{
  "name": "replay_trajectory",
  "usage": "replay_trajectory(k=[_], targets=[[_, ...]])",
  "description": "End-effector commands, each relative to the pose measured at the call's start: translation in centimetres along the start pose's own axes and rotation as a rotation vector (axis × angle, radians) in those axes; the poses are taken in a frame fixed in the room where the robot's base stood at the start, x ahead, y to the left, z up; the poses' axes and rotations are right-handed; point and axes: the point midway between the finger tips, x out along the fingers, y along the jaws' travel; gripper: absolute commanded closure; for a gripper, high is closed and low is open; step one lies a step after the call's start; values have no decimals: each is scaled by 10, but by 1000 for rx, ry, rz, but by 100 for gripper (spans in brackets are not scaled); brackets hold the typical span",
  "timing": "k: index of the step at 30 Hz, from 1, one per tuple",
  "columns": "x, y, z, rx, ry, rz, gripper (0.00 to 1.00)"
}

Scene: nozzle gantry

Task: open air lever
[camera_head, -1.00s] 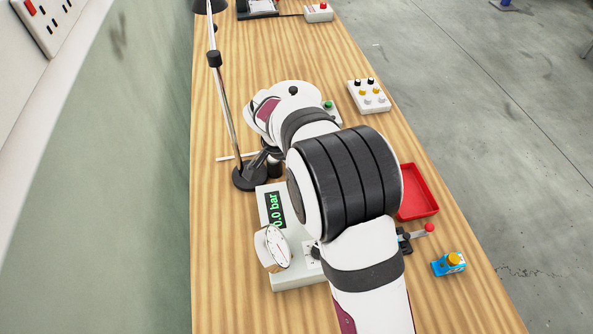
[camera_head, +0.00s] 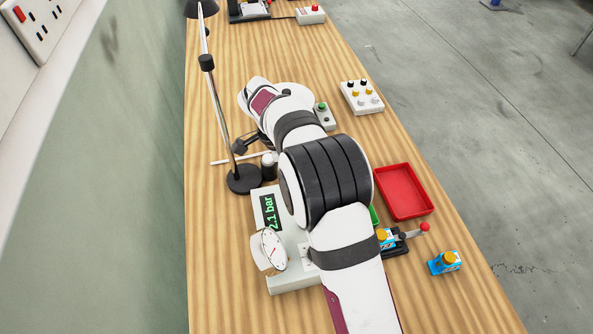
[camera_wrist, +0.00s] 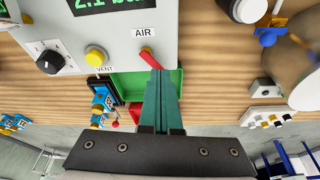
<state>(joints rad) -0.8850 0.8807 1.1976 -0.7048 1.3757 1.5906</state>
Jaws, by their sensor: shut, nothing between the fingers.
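The red air lever (camera_wrist: 150,58) sits below the AIR label on the grey pressure box (camera_wrist: 112,38) in the wrist view. It slants down to the right. My gripper (camera_wrist: 163,74) is shut, its teal fingers together and empty. Its tips are at the lever's free end; I cannot tell whether they touch. The box (camera_head: 290,286) also shows in the head view, with a green display (camera_head: 268,212) reading 2.1 bar. The lever and my fingers are hidden behind my arm there.
Beside the lever are a yellow vent button (camera_wrist: 96,56) and a black knob (camera_wrist: 48,60). A green tray (camera_wrist: 192,85) lies under the fingers. A red tray (camera_head: 405,192), a blue part (camera_head: 444,264) and a lamp (camera_head: 243,180) stand around my arm.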

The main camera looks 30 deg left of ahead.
Motion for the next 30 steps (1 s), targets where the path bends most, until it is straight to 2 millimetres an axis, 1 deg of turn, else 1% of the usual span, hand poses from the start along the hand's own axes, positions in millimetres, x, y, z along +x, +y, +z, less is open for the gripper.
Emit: replay_trajectory(k=[18,26,30], targets=[[2,1,-6,292,1,90,100],[2,2,-6,294,1,91,100],[1,5,-4,293,0,91,100]])
